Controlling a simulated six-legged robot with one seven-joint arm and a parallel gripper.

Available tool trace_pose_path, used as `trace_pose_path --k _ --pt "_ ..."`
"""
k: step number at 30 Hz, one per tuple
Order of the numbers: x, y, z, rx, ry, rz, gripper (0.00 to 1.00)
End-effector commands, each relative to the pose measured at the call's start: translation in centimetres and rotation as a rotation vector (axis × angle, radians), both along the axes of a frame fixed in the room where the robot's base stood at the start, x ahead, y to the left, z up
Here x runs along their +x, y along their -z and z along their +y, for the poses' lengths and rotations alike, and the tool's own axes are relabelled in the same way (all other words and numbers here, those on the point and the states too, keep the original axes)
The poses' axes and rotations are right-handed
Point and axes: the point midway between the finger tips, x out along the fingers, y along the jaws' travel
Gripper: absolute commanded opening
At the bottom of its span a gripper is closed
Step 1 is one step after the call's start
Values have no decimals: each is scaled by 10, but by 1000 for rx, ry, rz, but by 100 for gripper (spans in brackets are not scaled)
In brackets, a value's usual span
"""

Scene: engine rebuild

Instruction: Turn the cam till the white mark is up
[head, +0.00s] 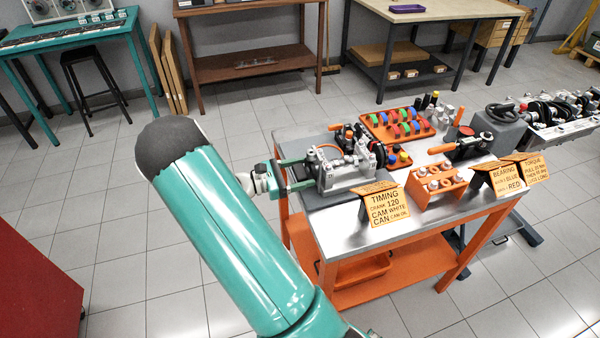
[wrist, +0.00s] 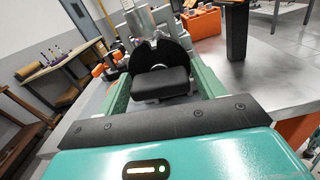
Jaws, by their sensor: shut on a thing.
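The grey timing fixture (head: 345,172) stands at the left end of the steel-topped bench. A black disc (wrist: 176,52) with a black block-shaped grip (wrist: 160,83) faces my wrist camera; I take it for the cam's turning end. My gripper (head: 298,176) reaches the fixture's left side. In the wrist view its teal fingers (wrist: 160,90) lie either side of the black grip and are shut on it. A small pale spot shows near the disc's top, but I cannot tell whether it is the white mark. The finger contact is partly hidden.
An orange timing sign (head: 381,204) stands in front of the fixture. A tray of coloured parts (head: 375,122) lies behind it, and an orange block (head: 420,190) sits to the right. The bench top (head: 345,240) is bare near its front edge.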

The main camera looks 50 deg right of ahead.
Motion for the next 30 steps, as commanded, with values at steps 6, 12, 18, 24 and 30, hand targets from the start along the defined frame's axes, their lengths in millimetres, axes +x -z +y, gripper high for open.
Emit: trace_pose_path --k 6,12,18,24,30 --pt "0 0 1 41 -1 72 45" --pt "0 0 1 54 0 97 45" --pt "0 0 1 55 -1 99 45" --pt "0 0 1 55 -1 99 76" --pt "0 0 1 54 -1 98 76"
